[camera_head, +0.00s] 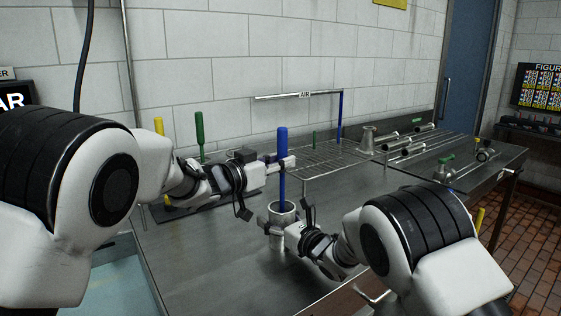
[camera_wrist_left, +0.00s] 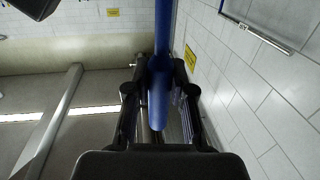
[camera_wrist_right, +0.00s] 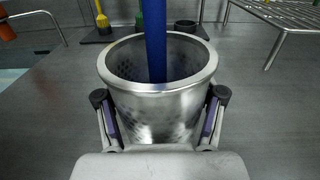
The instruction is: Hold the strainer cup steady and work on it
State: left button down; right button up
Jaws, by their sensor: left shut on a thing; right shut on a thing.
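The strainer cup (camera_wrist_right: 155,108) is a metal cup with perforated walls, upright on the steel table; it also shows in the head view (camera_head: 282,217). My right gripper (camera_wrist_right: 160,120) is shut on the cup, with one finger on each side of its wall. A blue-handled tool (camera_wrist_right: 155,45) stands upright with its lower end inside the cup. In the head view the blue handle (camera_head: 282,142) rises above the cup. My left gripper (camera_wrist_left: 160,85) is shut on the blue handle above the cup. The tool's lower tip is hidden inside the cup.
Green (camera_head: 199,135) and yellow (camera_head: 159,126) handled tools stand on a dark mat at the back left. A wire rack (camera_head: 322,157) stands behind the cup. Metal tubes (camera_head: 405,146) and fittings lie at the right. The table front left is clear.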

aim_at(280, 127)
pick_arm(q)
notch_tip(280, 127, up, 9)
jog(key=shift+f, duration=0.15)
dwell(0.4)
notch_tip(280, 127, up, 7)
jog(key=shift+r, duration=0.2)
dwell(0.9)
pick_arm(e)
jog(key=o, duration=1.3)
jog(key=shift+o, duration=0.2)
